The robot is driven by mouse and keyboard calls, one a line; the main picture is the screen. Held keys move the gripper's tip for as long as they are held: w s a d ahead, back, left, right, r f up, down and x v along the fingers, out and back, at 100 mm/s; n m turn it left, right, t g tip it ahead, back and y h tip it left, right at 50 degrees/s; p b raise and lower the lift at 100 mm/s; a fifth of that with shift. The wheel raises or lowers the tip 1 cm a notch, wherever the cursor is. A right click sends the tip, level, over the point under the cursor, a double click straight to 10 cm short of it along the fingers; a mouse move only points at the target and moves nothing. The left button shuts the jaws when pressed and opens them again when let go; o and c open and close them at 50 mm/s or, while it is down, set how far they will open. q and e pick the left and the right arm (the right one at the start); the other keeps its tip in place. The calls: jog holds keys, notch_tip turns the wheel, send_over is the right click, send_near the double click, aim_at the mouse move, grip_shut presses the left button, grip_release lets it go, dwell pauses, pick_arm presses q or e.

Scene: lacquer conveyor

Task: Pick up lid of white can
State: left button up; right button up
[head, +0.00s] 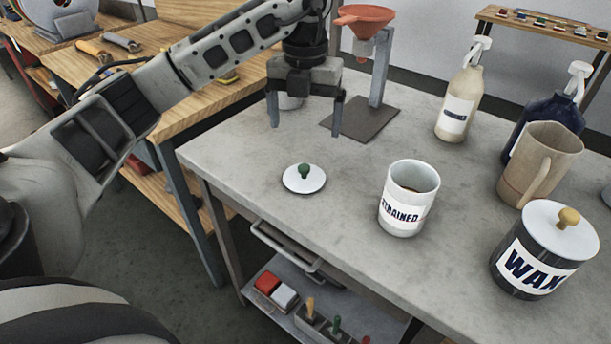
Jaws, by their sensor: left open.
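A white round lid (292,184) with a green knob (304,170) lies flat on the grey table near its left edge. The white can (399,222), labelled "STRAINED", stands upright and uncovered to the right of the lid, with brownish contents inside. My left gripper (305,130) points down, open and empty, beyond the lid in the picture and apart from it. My right gripper is not in view.
A dark can labelled "WAX" (516,274) with a yellow-knobbed white lid (546,231), a beige jug (530,178) and two spray bottles (458,103) (538,112) stand at the right. A funnel stand (378,75) is behind my gripper. The table (240,150) around the lid is clear.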

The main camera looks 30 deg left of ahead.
pick_arm(q)
send_over(304, 166)
notch_tip(304, 166, down, 7)
jog(key=shift+s+d+r, duration=0.1)
jog(key=shift+d+r, duration=0.05)
jog(key=shift+r, duration=0.05)
jog(key=shift+f+p, duration=0.65)
jog(key=shift+f, duration=2)
jog(key=c, duration=0.7)
